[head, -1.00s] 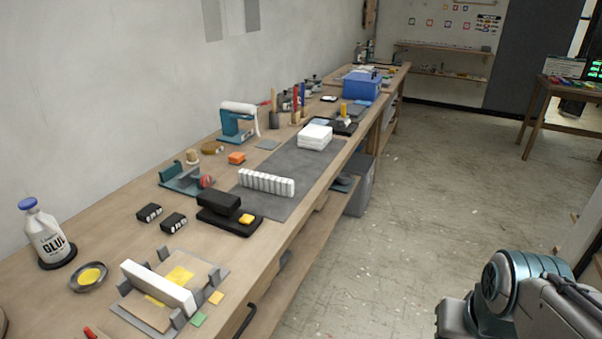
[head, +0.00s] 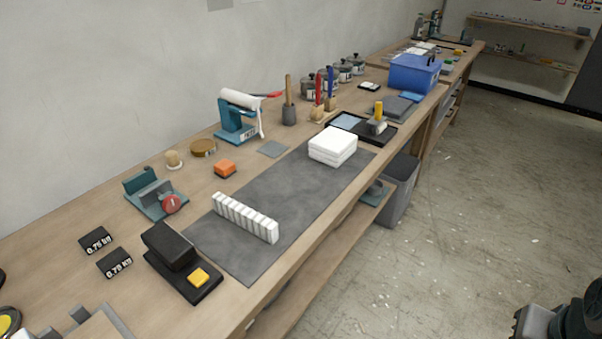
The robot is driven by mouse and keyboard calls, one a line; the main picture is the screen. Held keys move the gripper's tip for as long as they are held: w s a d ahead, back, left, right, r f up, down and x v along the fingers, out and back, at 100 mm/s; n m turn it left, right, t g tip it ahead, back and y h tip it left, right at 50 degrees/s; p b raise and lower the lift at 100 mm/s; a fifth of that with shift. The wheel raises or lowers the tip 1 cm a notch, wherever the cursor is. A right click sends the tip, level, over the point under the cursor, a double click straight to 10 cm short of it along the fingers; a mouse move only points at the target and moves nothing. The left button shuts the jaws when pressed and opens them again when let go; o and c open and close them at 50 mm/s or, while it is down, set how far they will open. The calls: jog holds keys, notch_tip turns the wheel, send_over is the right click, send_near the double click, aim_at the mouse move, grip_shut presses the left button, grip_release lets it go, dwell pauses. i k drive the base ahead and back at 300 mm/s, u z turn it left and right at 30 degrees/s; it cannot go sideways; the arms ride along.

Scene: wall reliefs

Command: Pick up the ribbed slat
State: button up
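The ribbed slat (head: 245,217) is a white bar with several raised ribs. It stands on the near part of a dark grey mat (head: 268,245) on the workbench, slanting from upper left to lower right. Nothing covers it. Part of my arm shows dark at the bottom right corner, over the floor and well apart from the slat. My gripper's fingertips cannot be made out there, so I cannot see whether they are open or shut.
A stack of white blocks (head: 333,146) sits further along the mat. A black press-like block with a yellow piece (head: 198,277) stands in front of the slat to the left. Open floor (head: 430,250) runs along the bench's right side.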

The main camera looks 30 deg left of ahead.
aim_at(265, 228)
jog(key=u, duration=0.5)
jog(key=i, duration=0.95)
jog(key=u, duration=1.5)
jog(key=i, duration=0.45)
jog(key=u, duration=0.35)
